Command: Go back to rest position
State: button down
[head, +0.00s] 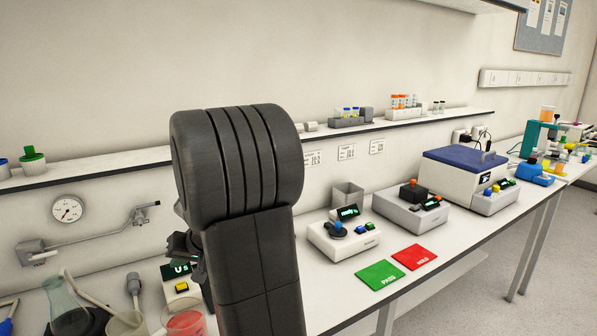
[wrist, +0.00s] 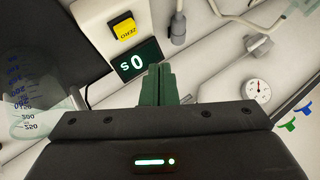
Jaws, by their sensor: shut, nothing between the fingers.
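My gripper (wrist: 157,85) shows in the wrist view with its two dark green fingers together and nothing between them. In front of it is a timer-like device with a yellow button (wrist: 124,31) marked ZERO and a green display (wrist: 138,60). In the head view my arm stands large in the middle left and hides part of the bench. A bit of my gripper (head: 183,245) shows at the arm's left edge, close above the same device's display (head: 176,270); its fingertips cannot be made out clearly there.
A beaker with red liquid (head: 186,318) stands near my arm, and a flask (head: 66,303) is at left. A gauge (head: 67,209) is on the wall. Right of my arm are a small instrument (head: 343,240), a green PASS mat (head: 380,275) and a red HOLD mat (head: 414,257). A shelf (head: 440,120) runs behind.

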notch_tip(320, 180, up, 5)
jog(key=p, duration=0.2)
jog(key=shift+p, duration=0.3)
jog(key=shift+f, duration=0.1)
notch_tip(320, 180, down, 5)
jog(key=b, duration=0.4)
jog(key=shift+f, duration=0.15)
jog(key=shift+f+b, duration=0.35)
jog(key=shift+b, duration=0.85)
jog(key=shift+r, duration=0.1)
